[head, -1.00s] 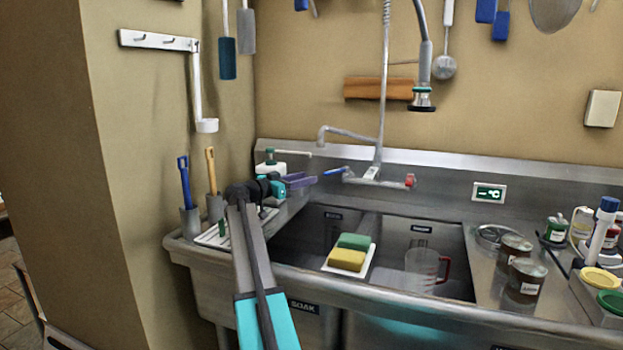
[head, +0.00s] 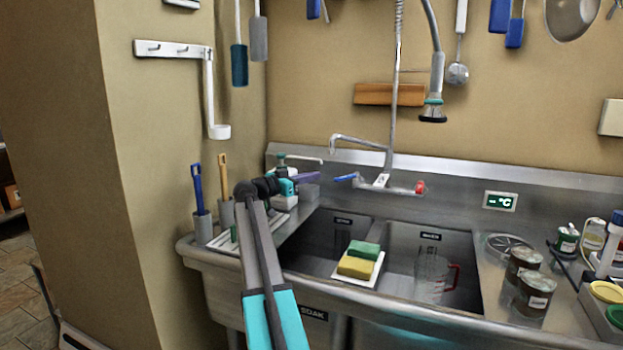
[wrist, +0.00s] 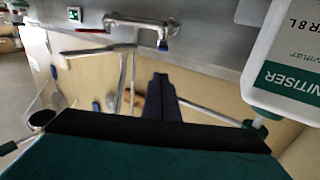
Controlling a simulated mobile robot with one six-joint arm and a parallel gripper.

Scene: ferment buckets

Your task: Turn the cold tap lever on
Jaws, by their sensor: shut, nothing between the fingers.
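The tap (head: 380,184) is mounted on the sink's back wall, with a blue lever (head: 346,177) on its left and a red lever (head: 420,188) on its right. The blue lever points left. My gripper (head: 316,176) is at the sink's back left corner, its purple fingers shut and empty. The fingertips point at the blue lever, with a small gap left of it. In the wrist view, the dark fingers (wrist: 164,93) are together, and the tap body (wrist: 140,24) shows at the top.
A white sanitiser bottle (wrist: 283,62) is close beside my gripper. The spout (head: 360,140) and hanging sprayer (head: 434,105) are above the sink. Two brushes (head: 198,190) (head: 224,178) stand at the left.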

